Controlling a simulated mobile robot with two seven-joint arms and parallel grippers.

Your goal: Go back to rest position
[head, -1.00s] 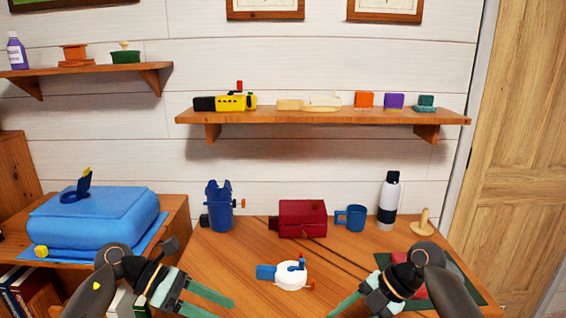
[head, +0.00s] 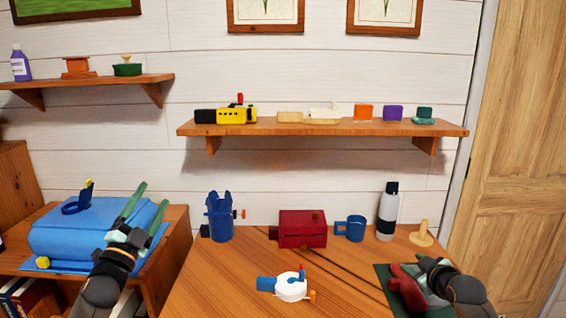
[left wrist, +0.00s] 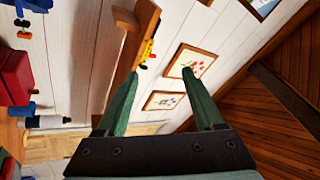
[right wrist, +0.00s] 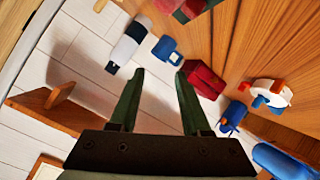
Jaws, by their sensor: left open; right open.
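My left gripper (head: 138,215) points upward in front of the blue case at the left, with its two fingers apart and nothing between them. In the left wrist view my left gripper (left wrist: 157,95) is open and empty, facing the wall and ceiling. My right gripper (head: 422,282) is low at the right, over the dark green mat, and partly hidden by my own arm. In the right wrist view my right gripper (right wrist: 158,92) has its fingers apart with nothing held.
On the table (head: 215,285) stand a white and blue round object (head: 291,287), a blue holder (head: 219,218), a red box (head: 302,229), a blue mug (head: 355,228), a bottle (head: 387,212) and a wooden peg (head: 422,235). A blue case (head: 75,236) lies left. A wall shelf (head: 330,127) hangs above.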

